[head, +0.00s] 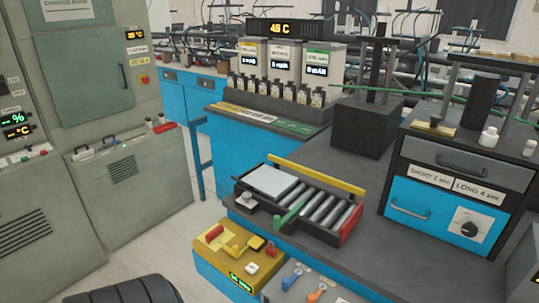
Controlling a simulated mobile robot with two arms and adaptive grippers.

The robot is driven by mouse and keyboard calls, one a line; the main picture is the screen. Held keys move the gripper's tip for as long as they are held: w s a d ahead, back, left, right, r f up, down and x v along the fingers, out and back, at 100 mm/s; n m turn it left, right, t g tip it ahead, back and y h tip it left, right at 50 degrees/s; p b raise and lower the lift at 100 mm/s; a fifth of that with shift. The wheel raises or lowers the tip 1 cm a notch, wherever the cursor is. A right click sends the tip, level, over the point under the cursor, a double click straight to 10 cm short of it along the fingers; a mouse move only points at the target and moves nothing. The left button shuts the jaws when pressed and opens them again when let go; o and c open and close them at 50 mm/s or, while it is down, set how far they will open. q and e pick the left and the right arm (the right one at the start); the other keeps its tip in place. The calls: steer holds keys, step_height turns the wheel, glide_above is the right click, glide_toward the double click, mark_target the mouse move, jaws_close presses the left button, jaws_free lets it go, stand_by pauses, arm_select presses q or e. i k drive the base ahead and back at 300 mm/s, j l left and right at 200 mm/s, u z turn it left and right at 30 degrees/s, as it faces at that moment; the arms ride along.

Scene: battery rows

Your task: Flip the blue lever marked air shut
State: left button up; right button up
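A grey panel (275,294) at the bottom edge of the head view carries two small levers side by side. One lever has a blue handle (292,280). The other has an orange handle (316,294). The small labels by them are too blurred to read, so I cannot tell which mark is "air". The panel's lower part is cut off by the frame.
A yellow box (215,258) with a red handle and small knobs stands just left of the levers. Behind them is a roller tray (322,213) on the dark bench (410,255). A drawer unit (452,175) stands at right.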

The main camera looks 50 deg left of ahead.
mark_target(286, 283)
steer(key=k+l+u, duration=0.1)
steer(key=u, duration=1.35)
steer(key=j+u, duration=0.15)
